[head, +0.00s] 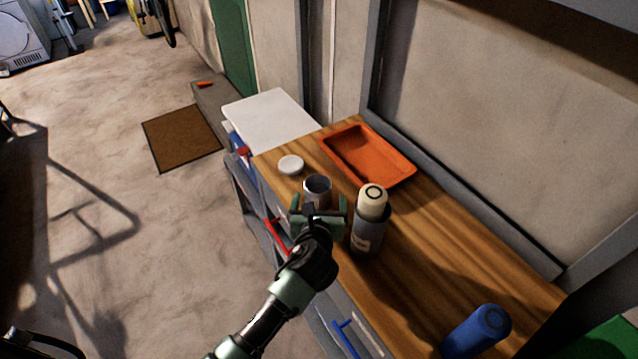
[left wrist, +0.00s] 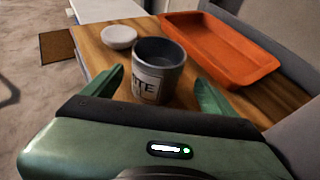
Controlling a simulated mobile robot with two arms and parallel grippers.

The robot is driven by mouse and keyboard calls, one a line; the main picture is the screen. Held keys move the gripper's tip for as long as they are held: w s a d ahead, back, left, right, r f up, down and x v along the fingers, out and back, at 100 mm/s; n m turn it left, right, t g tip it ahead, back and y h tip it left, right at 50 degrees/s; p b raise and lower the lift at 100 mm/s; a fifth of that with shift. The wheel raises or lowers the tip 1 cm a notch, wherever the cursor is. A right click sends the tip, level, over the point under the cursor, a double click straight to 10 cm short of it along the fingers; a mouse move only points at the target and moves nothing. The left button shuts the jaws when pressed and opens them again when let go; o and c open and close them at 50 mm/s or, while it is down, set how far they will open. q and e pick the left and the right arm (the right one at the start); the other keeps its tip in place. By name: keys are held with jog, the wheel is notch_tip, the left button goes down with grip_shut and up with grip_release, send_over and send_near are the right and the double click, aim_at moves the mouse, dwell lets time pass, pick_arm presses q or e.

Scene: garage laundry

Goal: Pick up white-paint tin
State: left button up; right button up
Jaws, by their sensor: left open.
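The white-paint tin (head: 317,186) is a small grey open-topped can, upright on the wooden bench top. In the left wrist view the tin (left wrist: 157,72) shows a pale label with the letters "ITE". My left gripper (head: 320,203) is open at the near side of the tin. In the left wrist view its fingertips (left wrist: 160,82) stand to the left and right of the tin, with visible gaps on both sides. The tin's lower part is partly hidden by the gripper. My right gripper is not in view.
A round white lid-like disc (head: 290,165) lies left of the tin. An orange tray (head: 398,172) lies behind. A grey canister with a cream top (head: 368,236) stands close on the right. A blue cylinder (head: 478,330) is on the bench's near right. Bare wood (head: 440,240) lies between.

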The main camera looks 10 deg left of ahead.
aim_at(319, 185)
pick_arm(q)
jog(key=shift+w+a+f, duration=0.1)
jog(key=shift+w, duration=0.25)
jog(key=shift+w+a+p, duration=0.2)
jog(key=shift+w, duration=0.35)
jog(key=shift+w+a+p, duration=0.15)
jog(key=shift+w+p, duration=0.05)
jog(key=shift+w, duration=0.35)
jog(key=x, duration=0.2)
jog(key=shift+w+a+f, duration=0.1)
jog(key=shift+w+f, duration=0.1)
jog(key=shift+w, duration=0.15)
jog(key=shift+w+f, duration=0.2)
jog(key=shift+w, duration=0.1)
jog(key=shift+s+r, duration=0.1)
jog(key=shift+c, duration=0.6)
jog(key=c, duration=1.5)
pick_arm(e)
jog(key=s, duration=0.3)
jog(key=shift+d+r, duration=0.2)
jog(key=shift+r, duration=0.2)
